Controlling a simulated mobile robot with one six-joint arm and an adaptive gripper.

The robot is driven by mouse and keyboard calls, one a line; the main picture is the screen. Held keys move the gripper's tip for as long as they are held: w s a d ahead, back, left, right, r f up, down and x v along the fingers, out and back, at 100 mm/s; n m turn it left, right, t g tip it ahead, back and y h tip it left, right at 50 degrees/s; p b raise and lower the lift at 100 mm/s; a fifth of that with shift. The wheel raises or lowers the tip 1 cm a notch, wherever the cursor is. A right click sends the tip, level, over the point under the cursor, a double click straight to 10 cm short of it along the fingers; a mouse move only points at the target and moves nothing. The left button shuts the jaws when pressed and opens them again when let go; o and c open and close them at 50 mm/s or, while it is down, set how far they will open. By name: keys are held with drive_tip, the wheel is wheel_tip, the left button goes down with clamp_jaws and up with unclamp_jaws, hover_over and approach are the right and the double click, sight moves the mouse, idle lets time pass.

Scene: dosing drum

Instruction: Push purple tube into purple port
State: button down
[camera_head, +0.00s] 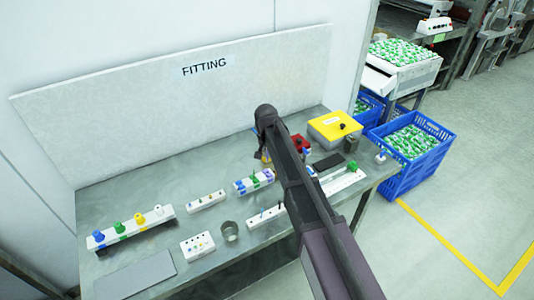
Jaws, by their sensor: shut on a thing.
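A white block (254,182) with blue, green and purple fittings stands near the middle of the grey workbench. The purple fitting (269,174) is at its right end, beside my arm; at this size I cannot tell port from tube there. My gripper (258,155) is only partly seen at the far end of my arm, above the bench and behind this block. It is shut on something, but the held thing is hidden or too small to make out. A gap between gripper and block shows in the picture; their height difference cannot be told.
A rail with coloured knobs (133,227), small white blocks (206,201), a white box (198,246) and a metal cup (230,231) stand left. A yellow box (335,127) and red item lie right of my arm. A grey mat (136,276) covers the front left.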

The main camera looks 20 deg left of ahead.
drive_tip(key=shift+f, duration=0.2)
drive_tip(key=shift+f+b, duration=2.55)
drive_tip(key=shift+b, duration=0.15)
drive_tip(key=shift+f+b, duration=1.45)
idle(0.4)
drive_tip(key=c, duration=0.7)
unclamp_jaws()
drive_tip(key=shift+r, duration=0.25)
